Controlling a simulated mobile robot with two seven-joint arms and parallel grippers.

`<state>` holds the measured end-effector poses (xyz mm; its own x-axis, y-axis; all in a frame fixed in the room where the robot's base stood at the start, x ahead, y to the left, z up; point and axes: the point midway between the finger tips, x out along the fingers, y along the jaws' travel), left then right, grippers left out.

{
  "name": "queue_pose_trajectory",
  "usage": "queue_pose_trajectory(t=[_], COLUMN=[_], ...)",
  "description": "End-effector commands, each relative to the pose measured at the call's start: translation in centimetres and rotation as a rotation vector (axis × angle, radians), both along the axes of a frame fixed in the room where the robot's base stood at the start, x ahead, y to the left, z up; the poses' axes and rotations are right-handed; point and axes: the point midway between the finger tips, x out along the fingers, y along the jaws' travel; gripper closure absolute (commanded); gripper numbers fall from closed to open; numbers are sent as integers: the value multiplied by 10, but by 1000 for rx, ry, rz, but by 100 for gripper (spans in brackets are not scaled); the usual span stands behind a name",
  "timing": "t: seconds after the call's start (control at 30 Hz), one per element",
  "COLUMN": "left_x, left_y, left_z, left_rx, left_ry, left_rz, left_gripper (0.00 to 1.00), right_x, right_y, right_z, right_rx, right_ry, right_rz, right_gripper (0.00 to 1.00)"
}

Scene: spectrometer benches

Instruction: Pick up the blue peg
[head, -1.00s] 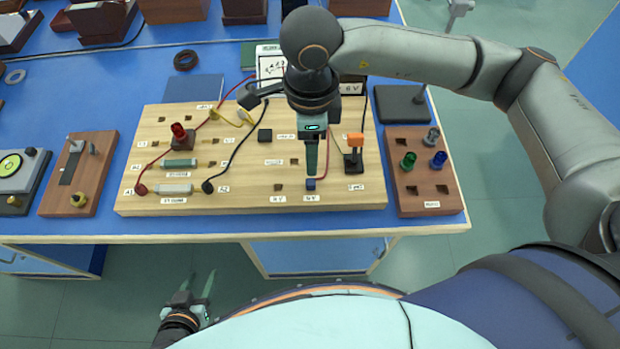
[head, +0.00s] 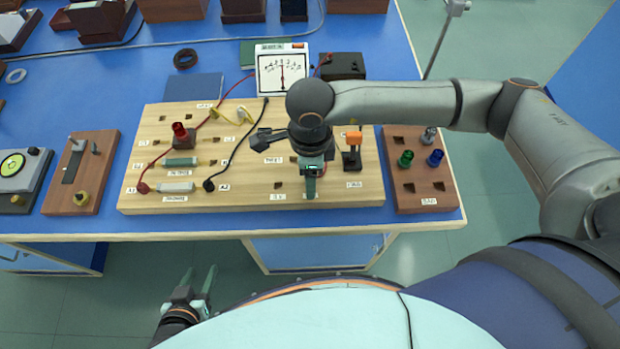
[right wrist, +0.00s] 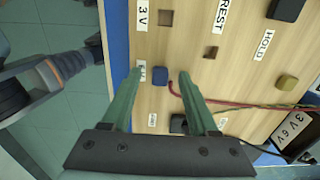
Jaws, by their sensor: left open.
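A small square blue peg (right wrist: 159,76) stands on the light wooden board, near its front edge. In the right wrist view it sits between the tips of my right gripper (right wrist: 160,73), which is open, with a gap on both sides. In the head view my right gripper (head: 310,190) points down at the board's front and hides this peg. Another blue piece, a round-topped one (head: 436,158), stands in the brown rack at the right. My left gripper (head: 200,285) is open and empty, low in front of the table.
The wooden board (head: 240,199) carries red and yellow leads, resistors and an orange-topped switch (head: 353,140) just right of my right gripper. A red lead ends close beside the peg. The brown rack (head: 415,202) stands to the right; a meter (head: 282,72) stands behind.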

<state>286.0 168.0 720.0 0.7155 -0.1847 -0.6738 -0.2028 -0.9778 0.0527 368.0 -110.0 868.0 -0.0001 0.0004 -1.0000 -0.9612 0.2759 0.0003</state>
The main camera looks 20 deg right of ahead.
Motion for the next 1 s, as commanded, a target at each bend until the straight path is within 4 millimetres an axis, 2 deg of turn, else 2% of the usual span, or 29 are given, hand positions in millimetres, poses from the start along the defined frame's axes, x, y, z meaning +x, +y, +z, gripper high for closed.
queue_pose_trajectory(t=[0.07,0.53,1.0], left_x=[0,0,0], left_y=[0,0,0], left_z=[0,0,0], left_rx=[0,0,0], left_ry=[0,0,0], left_rz=[0,0,0], left_gripper=[50,50,50], right_x=[0,0,0], right_y=[0,0,0], right_z=[0,1,1], right_rx=[0,0,0], right_ry=[0,0,0], right_rz=[0,0,0], right_gripper=[48,100,100])
